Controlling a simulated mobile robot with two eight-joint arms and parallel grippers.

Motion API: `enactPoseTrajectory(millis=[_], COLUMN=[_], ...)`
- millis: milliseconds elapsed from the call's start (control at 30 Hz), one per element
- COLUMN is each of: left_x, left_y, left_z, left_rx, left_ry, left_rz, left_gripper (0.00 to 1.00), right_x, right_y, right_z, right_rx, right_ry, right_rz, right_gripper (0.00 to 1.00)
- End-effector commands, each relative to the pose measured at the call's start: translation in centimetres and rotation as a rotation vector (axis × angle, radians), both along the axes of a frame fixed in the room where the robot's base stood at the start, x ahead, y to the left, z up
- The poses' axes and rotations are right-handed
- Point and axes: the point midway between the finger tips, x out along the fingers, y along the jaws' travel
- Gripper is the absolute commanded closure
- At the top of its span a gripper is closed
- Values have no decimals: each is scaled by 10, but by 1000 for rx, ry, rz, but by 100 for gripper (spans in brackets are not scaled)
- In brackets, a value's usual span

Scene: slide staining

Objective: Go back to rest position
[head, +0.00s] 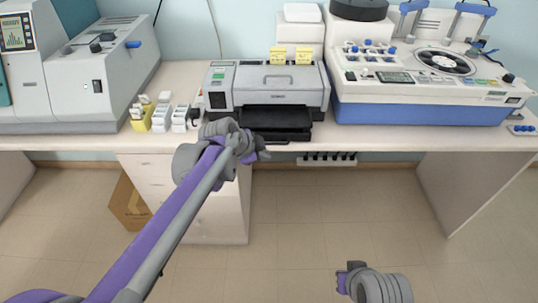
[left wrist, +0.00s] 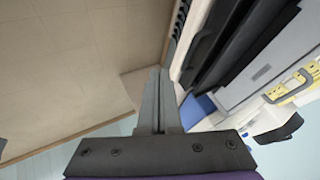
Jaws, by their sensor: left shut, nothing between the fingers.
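My left gripper (head: 262,154) is at the front edge of the bench, just below and in front of the black tray of the grey slide machine (head: 265,85). In the left wrist view its two fingers (left wrist: 158,100) are together with nothing between them. My right arm shows at the bottom right of the head view, low over the floor; its gripper (head: 342,282) is small there, and whether it is open or shut does not show.
The white bench (head: 375,138) carries a large grey machine (head: 105,85) at left, small slide boxes (head: 160,115), and a blue-based stainer (head: 425,110) at right. A power strip (head: 328,159) hangs under the bench edge. A cardboard box (head: 128,203) stands by the drawers (head: 235,215). The floor in front is clear.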

Motion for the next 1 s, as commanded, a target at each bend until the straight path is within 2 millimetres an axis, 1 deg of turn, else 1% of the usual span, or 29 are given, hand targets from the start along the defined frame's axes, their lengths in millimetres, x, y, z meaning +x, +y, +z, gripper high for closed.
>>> enactPoseTrajectory(millis=[33, 200, 333, 467, 567, 667, 767, 800, 833, 867, 900, 967, 1000], left_x=[-5, -17, -20, -21, -30, -57, -101, -122, -137, -153, -173, -201, -219], left_y=[5, 13, 16, 16, 22, 38, 63, 74, 82, 90, 100, 114, 123], left_z=[9, 25, 30, 31, 32, 31, 25, 20, 16, 12, 5, -6, -14], left_rx=[0, -1, -1, -1, -9, -36, -80, -102, -119, -135, -158, -193, -216], left_ry=[0, 0, 0, 1, 19, 72, 153, 185, 208, 231, 257, 289, 306], left_rz=[2, 1, 1, 2, 36, 147, 332, 422, 490, 560, 651, 788, 872], left_gripper=[100, 100, 100, 100, 100, 100, 100, 100, 100, 100, 100, 100, 100], right_x=[0, 0, 1, 0, 1, 2, 3, 4, 4, 5, 5, 6, 7], right_y=[0, 0, 0, 0, 0, 0, 0, 0, 0, 0, 0, 0, 0], right_z=[1, 2, 2, 2, 4, 7, 13, 16, 18, 19, 22, 25, 27], right_rx=[0, 0, 0, 0, 0, 0, 0, 0, 0, 0, 0, 0, 0], right_ry=[-1, -1, -1, -1, -2, -3, -6, -7, -8, -9, -10, -12, -13], right_rz=[0, 0, 0, 0, 0, 0, 0, 0, 0, 0, 0, 0, 0], right_gripper=[100, 100, 100, 100, 100, 100, 100, 100, 100, 100, 100, 100, 100])
